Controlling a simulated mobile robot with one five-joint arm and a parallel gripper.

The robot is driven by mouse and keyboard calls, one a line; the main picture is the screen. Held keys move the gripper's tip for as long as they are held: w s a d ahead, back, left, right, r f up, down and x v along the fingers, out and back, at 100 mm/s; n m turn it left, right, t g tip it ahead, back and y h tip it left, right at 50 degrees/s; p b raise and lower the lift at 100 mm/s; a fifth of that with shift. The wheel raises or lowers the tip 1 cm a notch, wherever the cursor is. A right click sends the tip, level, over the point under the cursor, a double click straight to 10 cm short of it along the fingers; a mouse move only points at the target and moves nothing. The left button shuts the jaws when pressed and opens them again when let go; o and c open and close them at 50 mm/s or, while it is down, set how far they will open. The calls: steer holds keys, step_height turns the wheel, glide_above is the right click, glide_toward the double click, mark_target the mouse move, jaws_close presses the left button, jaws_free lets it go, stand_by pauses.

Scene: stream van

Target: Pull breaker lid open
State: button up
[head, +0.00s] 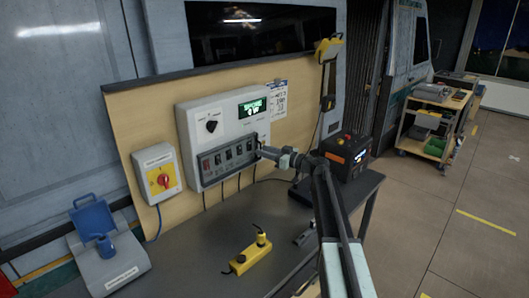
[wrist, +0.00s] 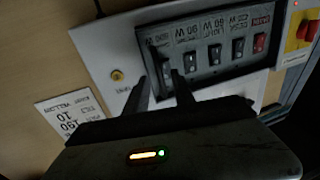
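The white breaker box (head: 222,122) is on the wooden board. Its dark grey breaker panel (head: 228,156) is in the lower half, with a row of several switches, one of them red. The switches also show upside down in the wrist view, inside the panel's dark frame (wrist: 222,72). I cannot tell whether a clear lid covers them. My gripper (head: 261,150) is at the panel's right end in the head view. Contact with the panel cannot be made out.
A grey switch box with a red knob (head: 161,180) is left of the breaker box. A blue-handled device (head: 105,250) is at left. Cables hang below the breaker box.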

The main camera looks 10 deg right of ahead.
steer(key=shift+w+a, duration=0.25)
jaws_close()
stand_by(1.2)
